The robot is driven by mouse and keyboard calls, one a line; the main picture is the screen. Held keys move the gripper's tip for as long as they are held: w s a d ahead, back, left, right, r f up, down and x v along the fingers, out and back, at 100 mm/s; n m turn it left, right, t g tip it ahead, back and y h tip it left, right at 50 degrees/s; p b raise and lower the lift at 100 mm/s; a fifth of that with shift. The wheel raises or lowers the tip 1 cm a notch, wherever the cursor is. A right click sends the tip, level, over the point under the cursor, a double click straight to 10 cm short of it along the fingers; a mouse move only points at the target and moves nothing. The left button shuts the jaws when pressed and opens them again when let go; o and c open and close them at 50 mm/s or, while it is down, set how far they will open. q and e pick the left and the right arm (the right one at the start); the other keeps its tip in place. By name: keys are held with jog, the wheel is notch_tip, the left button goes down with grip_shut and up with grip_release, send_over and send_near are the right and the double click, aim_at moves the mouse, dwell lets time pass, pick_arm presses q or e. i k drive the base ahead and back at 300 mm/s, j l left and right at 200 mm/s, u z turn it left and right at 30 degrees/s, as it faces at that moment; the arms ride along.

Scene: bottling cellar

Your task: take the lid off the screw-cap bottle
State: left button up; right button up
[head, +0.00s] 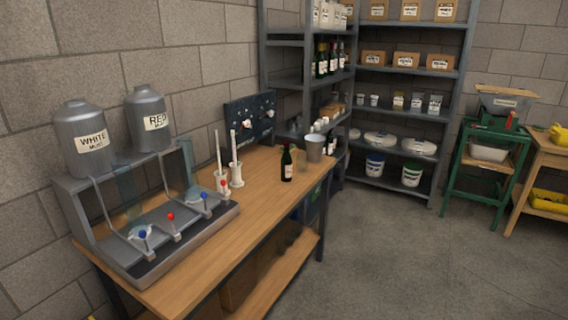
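A dark bottle (286,164) with a pale label stands upright on the wooden workbench (255,190), toward its far right end. Its neck and top are small here, and I cannot tell whether it has a screw cap. Several more dark bottles (321,60) stand on the grey shelf behind; their tops are too small to tell as well. Neither of my grippers shows in the head view.
A dispenser with two tanks (88,140) fills the bench's left end. White cylinders with rods (237,175) and a metal bucket (314,149) stand near the bottle. Shelving (408,73) lines the back. A green stand (487,165) is at right. The floor (420,255) in front is clear.

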aim_at(286, 161)
jog(key=i+l+u, duration=0.15)
jog(key=i+l, duration=0.2)
jog(key=i+l+u, duration=0.15)
jog(key=i+l, duration=0.25)
jog(key=i+l+u, duration=0.15)
jog(key=i+l, duration=0.25)
jog(key=i+l+u, duration=0.15)
jog(key=i+l, duration=0.15)
jog(key=l, duration=0.2)
jog(key=i+l+u, duration=0.15)
jog(key=i+l, duration=0.15)
jog(key=l, duration=0.2)
